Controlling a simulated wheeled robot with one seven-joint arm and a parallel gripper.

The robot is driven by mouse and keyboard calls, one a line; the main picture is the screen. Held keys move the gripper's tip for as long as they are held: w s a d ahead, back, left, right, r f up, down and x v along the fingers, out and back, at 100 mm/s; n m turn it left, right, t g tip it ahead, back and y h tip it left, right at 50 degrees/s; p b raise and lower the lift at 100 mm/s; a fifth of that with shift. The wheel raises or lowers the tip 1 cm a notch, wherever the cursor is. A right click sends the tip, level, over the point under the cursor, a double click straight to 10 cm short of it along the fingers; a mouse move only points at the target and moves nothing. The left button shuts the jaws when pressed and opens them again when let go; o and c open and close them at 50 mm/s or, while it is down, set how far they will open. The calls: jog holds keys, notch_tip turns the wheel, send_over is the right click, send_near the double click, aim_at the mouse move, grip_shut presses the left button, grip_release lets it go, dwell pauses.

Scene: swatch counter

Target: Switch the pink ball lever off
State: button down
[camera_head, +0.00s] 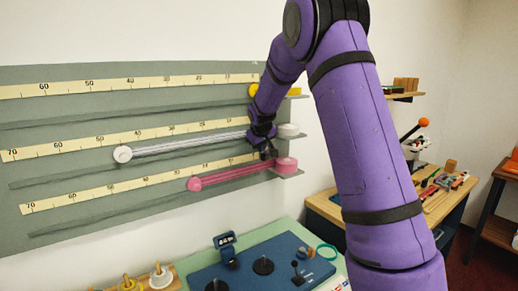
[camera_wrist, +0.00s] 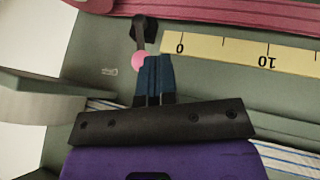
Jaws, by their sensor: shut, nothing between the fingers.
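The pink ball (camera_wrist: 138,60) tips a short grey lever on a black mount (camera_wrist: 144,28), fixed to the grey-green board beside the ruler's zero end. In the wrist view the ball hangs on the picture-lower side of the mount. My gripper (camera_wrist: 154,62) is shut and empty, its blue fingertips right beside the ball, to its right. I cannot tell whether they touch. In the head view my gripper (camera_head: 267,152) is at the right end of the board, near the pink roll. The pink ball cannot be made out there.
The board (camera_head: 90,85) carries rulers and stretched ribbons, white (camera_head: 190,145) and pink (camera_head: 235,176). A pink roll (camera_head: 286,164) sits on a small shelf by my gripper. A table with a blue panel (camera_head: 265,265) stands below. An orange ball lever (camera_head: 424,122) is farther right.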

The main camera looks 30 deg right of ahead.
jog(key=shift+d+r, duration=0.35)
jog(key=shift+d, duration=0.55)
jog(key=shift+d+r, duration=0.35)
jog(key=shift+d, duration=0.7)
jog(key=shift+r, duration=0.1)
jog(key=shift+r, duration=0.7)
jog(key=shift+a, duration=0.1)
